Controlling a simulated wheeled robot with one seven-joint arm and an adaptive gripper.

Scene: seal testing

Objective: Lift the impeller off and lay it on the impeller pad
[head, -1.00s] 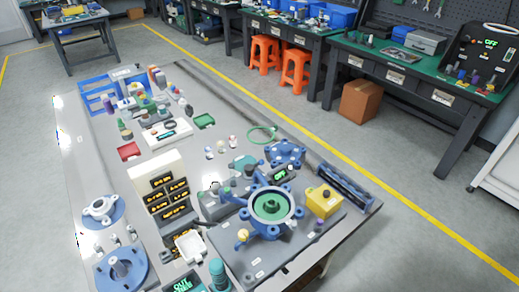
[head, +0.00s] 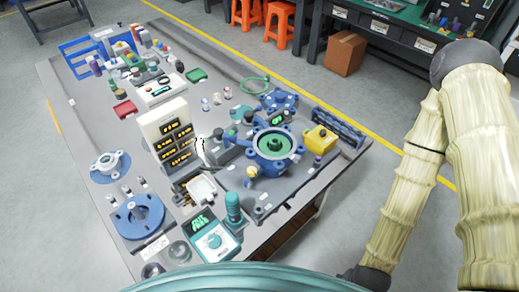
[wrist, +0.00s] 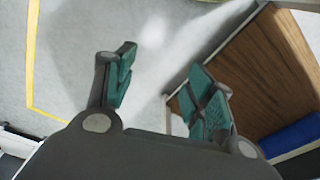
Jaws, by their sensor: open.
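The blue pump housing (head: 258,158) stands open on the grey bench, right of its middle. The green impeller (head: 274,144), with a dark centre, appears to sit inside the housing's round opening. Two round blue pads lie at the bench's left side: a far pad (head: 98,176) with a grey flanged part on it, and a near pad (head: 152,222). I cannot read which is the impeller pad. My gripper (wrist: 161,88) is open and empty in the wrist view, over floor, away from the housing. The head view does not clearly show its fingers.
A yellow box (head: 321,139) stands right of the housing, and a white display rack (head: 160,122) to its left. A teal meter (head: 212,241) and small parts crowd the near edge. The wrist view shows a brown wooden surface (wrist: 255,75).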

